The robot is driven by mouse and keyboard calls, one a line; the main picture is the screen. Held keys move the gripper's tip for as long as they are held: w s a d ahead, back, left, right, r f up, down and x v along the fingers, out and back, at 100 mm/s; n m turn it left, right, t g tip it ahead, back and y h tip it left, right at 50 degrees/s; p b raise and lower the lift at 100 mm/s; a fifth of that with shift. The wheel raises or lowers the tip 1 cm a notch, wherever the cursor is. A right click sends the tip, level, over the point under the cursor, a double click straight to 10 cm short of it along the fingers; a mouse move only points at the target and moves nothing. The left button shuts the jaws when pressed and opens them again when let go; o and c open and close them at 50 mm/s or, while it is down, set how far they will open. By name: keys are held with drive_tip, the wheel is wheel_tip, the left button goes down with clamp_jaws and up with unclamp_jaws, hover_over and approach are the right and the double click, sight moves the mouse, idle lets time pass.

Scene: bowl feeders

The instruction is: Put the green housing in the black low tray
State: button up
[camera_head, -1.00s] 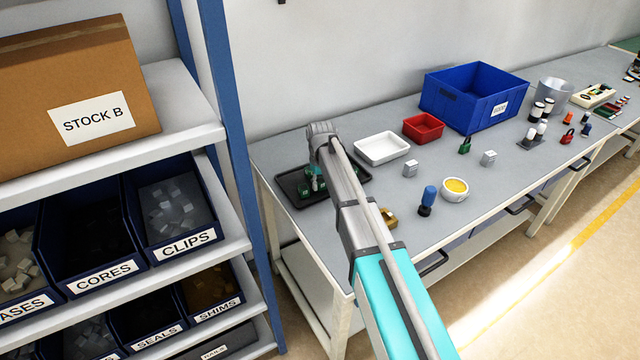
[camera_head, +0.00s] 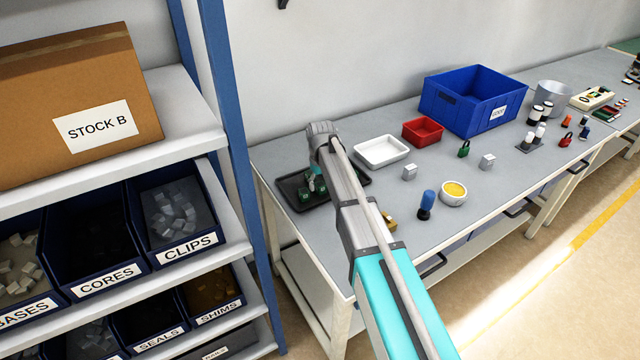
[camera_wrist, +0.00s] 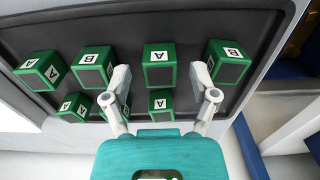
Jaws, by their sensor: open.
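The black low tray (camera_head: 291,199) lies at the left end of the bench, partly hidden by my arm. The tray floor (camera_wrist: 140,20) fills much of the wrist view. Several green housings with dark faces and white A or B labels sit in it. One marked A (camera_wrist: 159,64) is at the middle of the wrist view, between and just beyond my fingertips.
A white tray (camera_head: 381,160), a red bin (camera_head: 423,142) and a blue crate (camera_head: 440,112) stand right of the black tray. A grey cube (camera_head: 409,173), a blue-topped item (camera_head: 427,203) and a white bowl (camera_head: 453,199) sit nearer. Shelving with a blue post (camera_head: 228,140) stands left.

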sight(321, 185)
wheel_tip(321, 185, up, 11)
drive_tip(key=p, duration=1)
drive_tip(key=shift+f, duration=0.2)
drive_tip(key=shift+s+d, duration=0.1)
idle(0.4)
drive_tip(key=s+d+m, duration=0.6)
drive_tip(key=s+d, duration=1.6)
drive_tip(key=s, duration=0.3)
drive_tip(key=shift+m, duration=0.4)
